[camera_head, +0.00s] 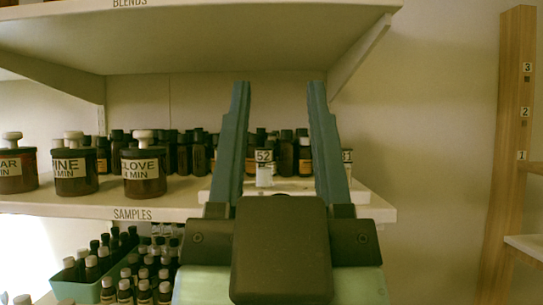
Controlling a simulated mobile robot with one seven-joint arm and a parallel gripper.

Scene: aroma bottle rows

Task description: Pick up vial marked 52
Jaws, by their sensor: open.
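The vial marked 52 (264,174) is a small, pale vial with a white label and dark number. It stands upright near the front of a low white riser (291,187) on the middle shelf. My gripper (279,85) is open, with its two greenish fingers pointing up in the picture. The vial appears between the fingers, with a gap on both sides. The fingers do not visibly touch it, and I cannot tell how far they are from it in depth. Another label, reading about 31 (347,156), shows just right of the right finger; its vial is mostly hidden.
Several dark bottles (286,152) stand behind the vial. Jars labelled PINE (75,172) and CLOVE (144,173) stand to the left on the shelf (110,203). An upper shelf (200,38) overhangs. Below left, a green bin (88,290) holds small bottles. A wooden post (511,120) stands right.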

